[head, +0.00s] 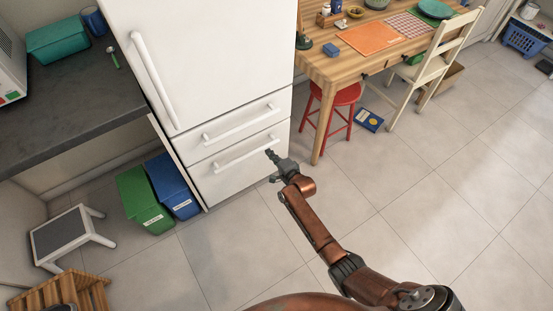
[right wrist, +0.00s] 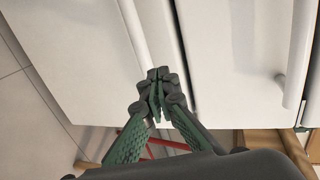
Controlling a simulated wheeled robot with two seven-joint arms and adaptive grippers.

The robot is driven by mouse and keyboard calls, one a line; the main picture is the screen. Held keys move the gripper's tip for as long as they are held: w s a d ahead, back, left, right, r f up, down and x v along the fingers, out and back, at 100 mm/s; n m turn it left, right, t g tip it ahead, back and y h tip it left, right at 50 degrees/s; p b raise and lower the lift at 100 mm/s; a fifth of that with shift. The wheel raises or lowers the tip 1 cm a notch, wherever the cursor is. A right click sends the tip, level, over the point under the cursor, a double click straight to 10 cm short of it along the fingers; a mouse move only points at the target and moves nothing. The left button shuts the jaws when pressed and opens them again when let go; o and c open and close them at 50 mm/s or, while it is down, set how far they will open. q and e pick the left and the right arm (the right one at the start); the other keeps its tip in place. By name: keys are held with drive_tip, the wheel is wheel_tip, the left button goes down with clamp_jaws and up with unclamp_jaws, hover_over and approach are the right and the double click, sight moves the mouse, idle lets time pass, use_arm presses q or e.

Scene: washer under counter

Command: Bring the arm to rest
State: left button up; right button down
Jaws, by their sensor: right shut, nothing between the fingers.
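My right gripper (head: 272,158) is stretched out in front of the white fridge's lower drawers in the head view. Its fingers are shut with nothing between them; the right wrist view shows the dark fingertips (right wrist: 158,90) together. The fingertips overlap the right end of the bottom drawer handle (head: 246,155) in the head view; I cannot tell whether they touch it. The drawers of the fridge (head: 222,30) look closed. My left gripper is not in view.
A green bin (head: 140,195) and a blue bin (head: 172,183) stand left of the fridge under the dark counter (head: 70,100). A red stool (head: 345,97), wooden table (head: 345,68) and cream chair (head: 425,75) stand at the right. The tiled floor (head: 430,200) at right is clear.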

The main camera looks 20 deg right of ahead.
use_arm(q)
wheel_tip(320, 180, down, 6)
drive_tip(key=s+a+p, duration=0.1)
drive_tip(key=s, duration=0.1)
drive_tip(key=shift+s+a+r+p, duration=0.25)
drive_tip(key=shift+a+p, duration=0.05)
use_arm(e)
drive_tip(key=shift+v, duration=1.95)
